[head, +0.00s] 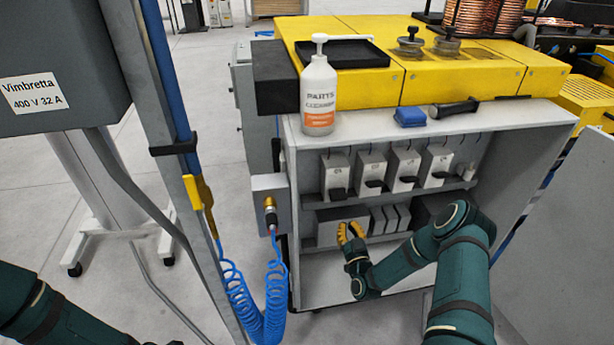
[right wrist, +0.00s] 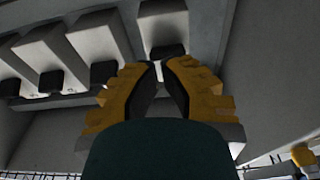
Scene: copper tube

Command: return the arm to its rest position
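My right gripper (head: 350,231) has yellow fingers and reaches into the open front of the grey cabinet (head: 299,160), before its lower shelf. In the right wrist view its fingers (right wrist: 160,68) lean close together, with a narrow gap between the dark pads. I see nothing held between them. My right arm bends in from the lower right. My left arm shows only as green links at the lower left, and its gripper is out of view.
A white pump bottle (head: 318,95), a blue block (head: 410,117) and a black-handled tool (head: 455,108) sit on top. A post (head: 170,90) with a coiled blue hose (head: 262,320) stands left of the cabinet.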

